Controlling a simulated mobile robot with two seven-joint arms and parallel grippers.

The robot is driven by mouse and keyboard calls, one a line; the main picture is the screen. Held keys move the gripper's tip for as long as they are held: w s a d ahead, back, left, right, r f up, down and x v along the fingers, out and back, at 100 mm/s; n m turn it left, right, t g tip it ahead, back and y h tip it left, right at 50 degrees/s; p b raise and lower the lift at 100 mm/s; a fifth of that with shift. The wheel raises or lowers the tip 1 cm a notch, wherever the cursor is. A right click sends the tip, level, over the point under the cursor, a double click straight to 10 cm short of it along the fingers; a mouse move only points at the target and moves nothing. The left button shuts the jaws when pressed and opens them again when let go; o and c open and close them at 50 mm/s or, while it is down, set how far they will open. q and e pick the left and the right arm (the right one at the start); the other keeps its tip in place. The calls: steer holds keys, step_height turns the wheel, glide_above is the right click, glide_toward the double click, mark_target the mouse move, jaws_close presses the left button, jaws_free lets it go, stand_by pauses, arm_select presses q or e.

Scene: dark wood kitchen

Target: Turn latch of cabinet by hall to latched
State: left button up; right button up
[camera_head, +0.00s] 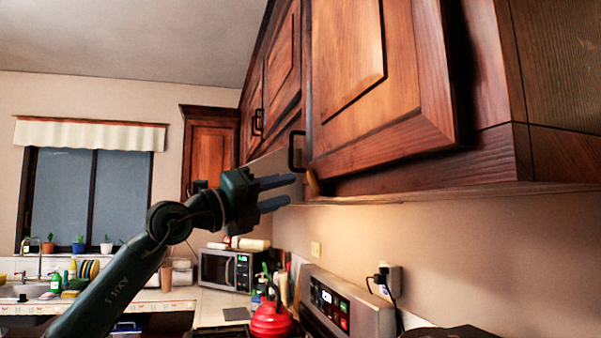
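The near wall cabinet (365,85) of reddish-brown wood fills the upper right of the head view. Its door has a black handle (292,151) near the lower left corner. A small light-wood piece (313,182), which looks like the latch, sits at the door's bottom edge just right of the handle. My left gripper (284,192) is a little left of this piece and below the handle. Its two dark fingers point right with a gap between them and nothing visible in it. I cannot tell whether a finger touches anything. My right gripper is out of view.
Below are a stove panel (335,308), a red kettle (270,318) and a microwave (225,270). A wall outlet with a black plug (380,279) is at right. Farther cabinets (210,150) hang behind. The space under the near cabinet looks clear.

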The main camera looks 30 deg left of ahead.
mark_target(310, 183)
arm_select(q)
steer(key=p+x, duration=0.1)
steer(key=x, duration=0.4)
steer(key=shift+p, duration=0.35)
jaws_close()
